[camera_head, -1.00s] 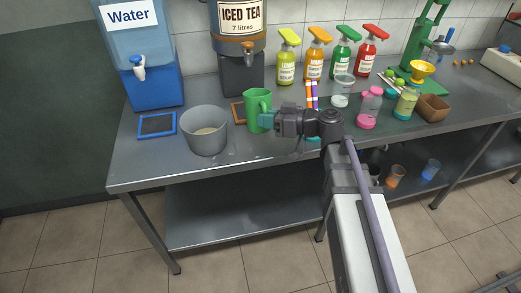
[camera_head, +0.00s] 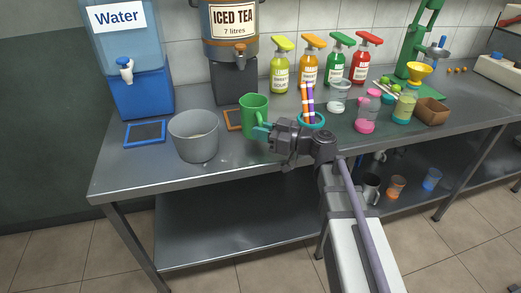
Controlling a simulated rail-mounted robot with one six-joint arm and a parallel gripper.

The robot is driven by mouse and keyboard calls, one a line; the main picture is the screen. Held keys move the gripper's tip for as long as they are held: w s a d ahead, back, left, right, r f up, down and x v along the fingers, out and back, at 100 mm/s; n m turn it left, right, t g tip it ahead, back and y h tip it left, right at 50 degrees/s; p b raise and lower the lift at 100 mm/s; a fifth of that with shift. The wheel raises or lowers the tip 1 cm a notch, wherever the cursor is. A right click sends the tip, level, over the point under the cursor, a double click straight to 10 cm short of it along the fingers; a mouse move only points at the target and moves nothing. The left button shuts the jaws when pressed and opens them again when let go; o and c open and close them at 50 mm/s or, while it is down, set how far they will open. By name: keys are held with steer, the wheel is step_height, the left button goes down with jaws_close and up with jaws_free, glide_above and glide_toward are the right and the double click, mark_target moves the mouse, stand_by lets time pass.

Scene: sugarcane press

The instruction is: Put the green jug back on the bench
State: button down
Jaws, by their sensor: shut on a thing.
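The green jug (camera_head: 254,112) stands upright near the front of the steel bench (camera_head: 240,160), right of a grey bucket. My gripper (camera_head: 263,131) comes in from the right, its teal fingers shut on the jug at its handle side. The fingers and gripper body partly hide the handle. I cannot tell whether the jug's base touches the bench top or is slightly above it.
The grey bucket (camera_head: 194,137) stands left of the jug. An orange-framed mat (camera_head: 233,121) lies just behind it; a blue-framed mat (camera_head: 146,134) is farther left. A cup with straws (camera_head: 311,119) stands close behind my arm. The iced tea dispenser (camera_head: 234,75) stands behind.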

step_height(320, 180, down, 4)
steer(key=b, duration=0.4)
steer(key=shift+r+p, duration=0.3)
steer(key=shift+p, duration=0.05)
steer(key=shift+f, duration=0.2)
steer(key=c, duration=1.1)
jaws_free()
steer(key=shift+r, duration=0.1)
